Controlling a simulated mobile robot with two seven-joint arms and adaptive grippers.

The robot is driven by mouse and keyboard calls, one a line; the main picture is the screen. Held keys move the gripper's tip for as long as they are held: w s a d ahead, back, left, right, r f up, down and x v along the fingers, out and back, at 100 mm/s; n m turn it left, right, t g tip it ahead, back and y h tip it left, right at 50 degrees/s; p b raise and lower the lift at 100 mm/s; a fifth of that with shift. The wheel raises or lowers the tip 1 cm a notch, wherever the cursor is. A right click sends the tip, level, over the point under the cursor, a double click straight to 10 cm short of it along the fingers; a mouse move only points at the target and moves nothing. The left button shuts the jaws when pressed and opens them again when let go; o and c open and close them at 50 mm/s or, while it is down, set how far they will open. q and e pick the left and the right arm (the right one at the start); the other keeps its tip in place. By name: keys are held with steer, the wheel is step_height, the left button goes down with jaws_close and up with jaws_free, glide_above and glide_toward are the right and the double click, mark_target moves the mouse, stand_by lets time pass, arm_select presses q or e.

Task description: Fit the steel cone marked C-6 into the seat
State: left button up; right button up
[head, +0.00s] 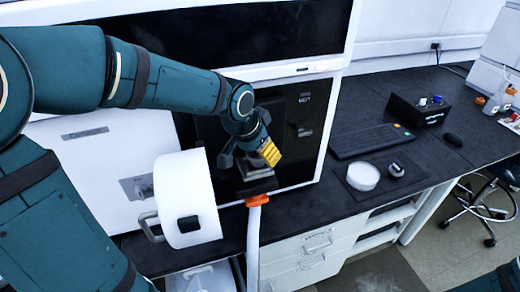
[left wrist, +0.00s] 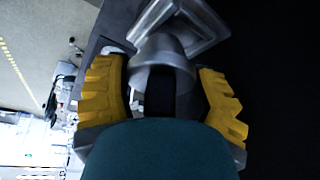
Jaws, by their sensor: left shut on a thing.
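My left gripper (head: 268,149), with yellow ribbed fingers, is inside the dark bay of the white instrument. In the left wrist view its fingers (left wrist: 160,98) are on both sides of a rounded grey steel cone (left wrist: 162,50), and it is shut on this cone. No C-6 mark can be read. Just beyond the cone is a square grey metal piece (left wrist: 205,32), which may be the seat. In the head view a small dark block with a metallic top (head: 256,174) shows just below the fingers. Whether cone and seat touch cannot be told. My right gripper is not in view.
A white rounded door (head: 187,195) with a handle stands open left of the bay. An orange-collared white post (head: 257,201) rises in front. To the right on the black bench are a white dish (head: 363,176), a small dark ring-like part (head: 396,169) and a keyboard (head: 372,140).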

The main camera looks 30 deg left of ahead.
arm_select(q)
steer(key=shift+a+f, duration=0.45)
steer(key=shift+f, duration=0.15)
steer(key=o, duration=1.3)
steer(key=shift+o, duration=0.2)
steer(key=shift+r, duration=0.4)
steer(key=v, duration=0.6)
steer(key=shift+d+r, duration=0.15)
steer(key=shift+r, duration=0.05)
steer(key=shift+s+d+r, duration=0.15)
steer(key=shift+s+r, duration=0.05)
steer(key=shift+r, duration=0.2)
steer(key=shift+s+d+f, duration=0.1)
steer(key=shift+d, duration=0.05)
